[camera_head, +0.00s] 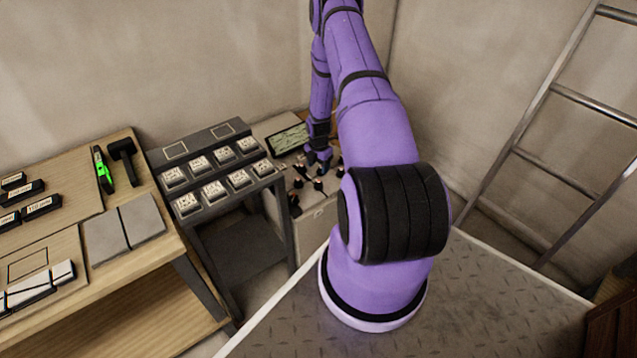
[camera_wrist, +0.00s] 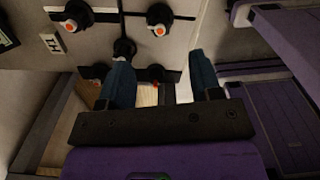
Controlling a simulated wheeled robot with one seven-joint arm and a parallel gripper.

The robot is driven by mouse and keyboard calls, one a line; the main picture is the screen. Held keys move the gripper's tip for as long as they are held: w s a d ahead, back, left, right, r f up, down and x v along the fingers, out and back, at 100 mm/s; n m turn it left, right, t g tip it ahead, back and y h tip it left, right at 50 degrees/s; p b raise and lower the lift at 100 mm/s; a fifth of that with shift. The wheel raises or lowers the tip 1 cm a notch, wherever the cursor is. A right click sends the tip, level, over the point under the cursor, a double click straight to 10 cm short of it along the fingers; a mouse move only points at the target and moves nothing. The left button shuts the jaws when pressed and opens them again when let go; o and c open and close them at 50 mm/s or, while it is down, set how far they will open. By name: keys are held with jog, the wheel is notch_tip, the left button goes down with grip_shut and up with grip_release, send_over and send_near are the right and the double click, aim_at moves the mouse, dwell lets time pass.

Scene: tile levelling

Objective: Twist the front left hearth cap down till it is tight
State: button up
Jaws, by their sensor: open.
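The hearth is a pale panel (camera_head: 312,207) beyond the tray stand in the head view. Several black caps with orange marks sit on it, such as one cap (camera_head: 318,184) and another cap (camera_head: 294,201) nearer the camera. I cannot tell for sure which is the front left one. In the wrist view, one cap (camera_wrist: 72,16) and another cap (camera_wrist: 159,19) sit on black strips. My gripper (camera_head: 319,160) is over the panel, its two blue fingers (camera_wrist: 161,60) spread apart with nothing gripped. The left finger partly hides the dark parts beside it.
A dark stand with several white tile pieces (camera_head: 213,189) stands left of the hearth. A wooden bench (camera_head: 150,257) with tools is farther left. A framed green panel (camera_head: 287,139) is behind the caps. Walls close in behind, and a ladder (camera_head: 553,88) leans at right.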

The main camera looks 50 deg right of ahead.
aim_at(318, 182)
notch_tip(318, 182, down, 9)
jog(key=shift+f, duration=0.1)
dwell(0.3)
jog(key=shift+c, duration=0.4)
jog(key=c, duration=0.9)
jog(key=shift+o, duration=0.2)
